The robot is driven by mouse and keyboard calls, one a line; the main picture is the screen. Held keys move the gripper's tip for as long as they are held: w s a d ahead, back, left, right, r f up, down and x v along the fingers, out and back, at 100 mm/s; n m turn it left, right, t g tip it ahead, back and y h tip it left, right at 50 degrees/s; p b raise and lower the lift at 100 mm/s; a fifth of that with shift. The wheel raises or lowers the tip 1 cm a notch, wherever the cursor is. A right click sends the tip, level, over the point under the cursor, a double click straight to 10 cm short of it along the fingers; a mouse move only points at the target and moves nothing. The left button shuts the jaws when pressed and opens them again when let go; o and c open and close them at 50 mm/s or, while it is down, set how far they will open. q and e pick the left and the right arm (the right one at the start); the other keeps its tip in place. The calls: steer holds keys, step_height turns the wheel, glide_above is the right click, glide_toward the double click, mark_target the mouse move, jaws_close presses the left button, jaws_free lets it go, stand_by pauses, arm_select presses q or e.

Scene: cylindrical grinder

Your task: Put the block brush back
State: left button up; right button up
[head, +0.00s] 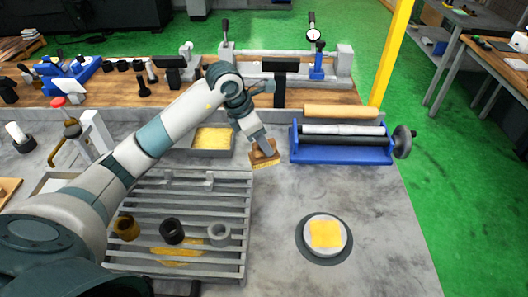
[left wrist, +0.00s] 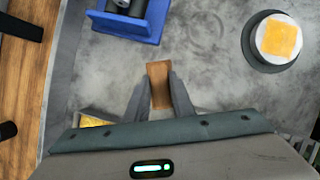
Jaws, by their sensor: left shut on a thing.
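The block brush (head: 265,153) has a brown wooden block on top and yellowish bristles below. My left gripper (head: 262,142) is shut on its wooden block, in the middle of the head view, beside the right edge of the slatted rack. In the left wrist view the block (left wrist: 158,84) sits between the two fingers of my left gripper (left wrist: 158,98). Whether the bristles touch the grey table (head: 285,190) is hard to tell. My right gripper is in neither view.
A blue roller stand (head: 340,155) with a hand crank lies right of the brush. A tray with yellow contents (head: 212,139) is behind left. A slatted rack (head: 180,210) holds several rings. A round plate with a yellow pad (head: 325,234) stands front right.

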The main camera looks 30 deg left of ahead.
mark_target(264, 154)
arm_select(q)
step_height(264, 154, down, 3)
steer(key=shift+r+p, duration=0.2)
steer(key=shift+p, duration=0.55)
steer(key=shift+f, duration=0.5)
steer(key=shift+f, duration=0.2)
steer(key=o, duration=0.9)
steer(key=shift+r, duration=0.1)
